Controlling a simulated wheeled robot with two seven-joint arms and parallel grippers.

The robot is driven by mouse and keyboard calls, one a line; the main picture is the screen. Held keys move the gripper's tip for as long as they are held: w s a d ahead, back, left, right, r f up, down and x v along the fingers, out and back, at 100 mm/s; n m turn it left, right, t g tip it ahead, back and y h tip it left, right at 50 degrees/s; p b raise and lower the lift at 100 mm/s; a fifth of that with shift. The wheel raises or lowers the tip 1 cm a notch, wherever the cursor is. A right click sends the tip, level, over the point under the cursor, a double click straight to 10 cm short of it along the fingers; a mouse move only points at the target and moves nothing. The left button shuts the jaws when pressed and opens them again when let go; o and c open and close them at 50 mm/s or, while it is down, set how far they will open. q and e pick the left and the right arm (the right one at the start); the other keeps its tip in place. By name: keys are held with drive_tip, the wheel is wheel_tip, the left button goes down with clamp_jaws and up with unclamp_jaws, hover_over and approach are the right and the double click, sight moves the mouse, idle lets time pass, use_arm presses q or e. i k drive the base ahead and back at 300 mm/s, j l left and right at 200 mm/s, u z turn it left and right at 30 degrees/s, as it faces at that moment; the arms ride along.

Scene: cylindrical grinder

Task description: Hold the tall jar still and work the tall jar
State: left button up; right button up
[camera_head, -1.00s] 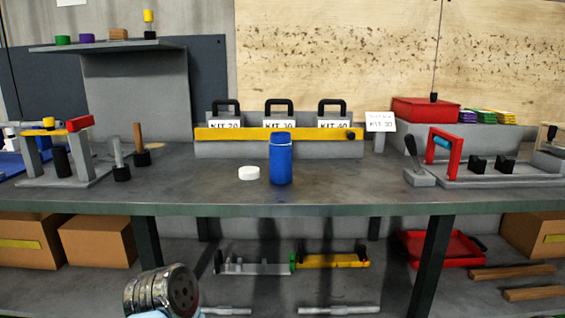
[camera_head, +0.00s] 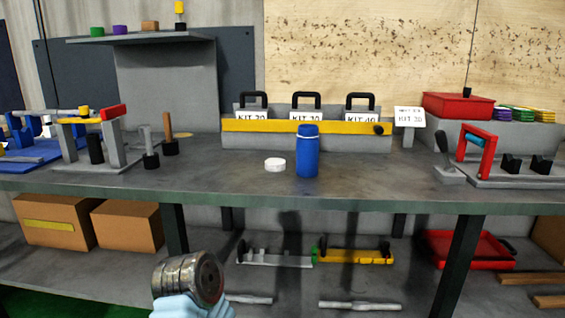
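The tall jar is a blue cylinder (camera_head: 307,155) standing upright on the grey workbench (camera_head: 230,182), near its middle. Its top part is blue, with a thin white ring just below it. A white round cap-like disc (camera_head: 275,165) lies flat on the bench just left of the jar, apart from it. Neither gripper shows; no fingers are in the picture. Only a metallic, rounded part with light blue below it, apparently of my own arm, shows at the lower left, below the bench edge and well away from the jar.
Behind the jar stands a rack with a yellow bar (camera_head: 260,126) and labelled kits. A red-handled fixture (camera_head: 479,152) is at the right; posts and a grey fixture (camera_head: 110,142) are at the left. Boxes (camera_head: 128,226) sit on the lower shelf.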

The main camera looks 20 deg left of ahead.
sight(308, 140)
drive_tip(key=j+z, duration=0.15)
drive_tip(key=j, duration=0.25)
drive_tip(key=k+j+z, duration=0.15)
drive_tip(key=j, duration=0.3)
drive_tip(key=k+j+z, duration=0.15)
drive_tip(key=j, duration=0.25)
drive_tip(key=k+j+z, duration=0.15)
drive_tip(key=j, duration=0.25)
drive_tip(key=i, duration=0.05)
